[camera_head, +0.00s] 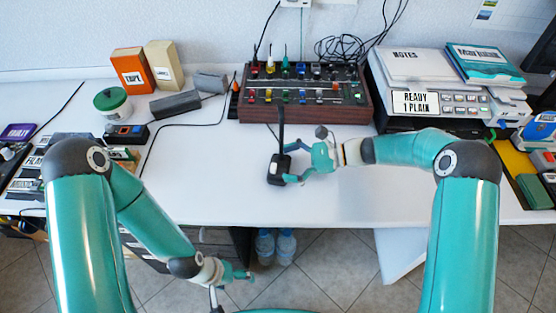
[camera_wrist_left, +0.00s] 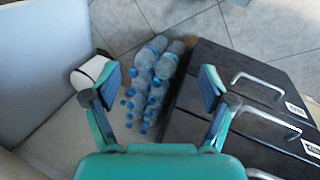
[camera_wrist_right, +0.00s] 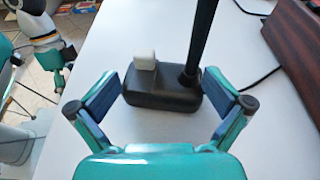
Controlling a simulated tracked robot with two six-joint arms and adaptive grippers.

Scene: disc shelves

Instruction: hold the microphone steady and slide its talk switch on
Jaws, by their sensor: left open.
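The microphone has a black base (camera_head: 278,170) with a thin dark stem standing up, near the front middle of the table. In the right wrist view its base (camera_wrist_right: 165,92) carries a small white block-shaped switch (camera_wrist_right: 145,60) beside the stem (camera_wrist_right: 203,35). My right gripper (camera_head: 297,168) is open just right of the base. Its fingers (camera_wrist_right: 163,85) stand at either side of the base; whether they touch it I cannot tell. My left gripper (camera_head: 243,275) is open and empty, low in front of the table edge; it also shows in the left wrist view (camera_wrist_left: 160,82).
A mixer (camera_head: 305,115) with a wooden side stands behind the microphone. A printer-like stack (camera_head: 425,95) is at the right. Boxes (camera_head: 130,72) and a green jar (camera_head: 112,103) are at the back left. Bottles (camera_head: 275,245) and a drawer unit (camera_wrist_left: 240,90) are below the table. The table left of the microphone is clear.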

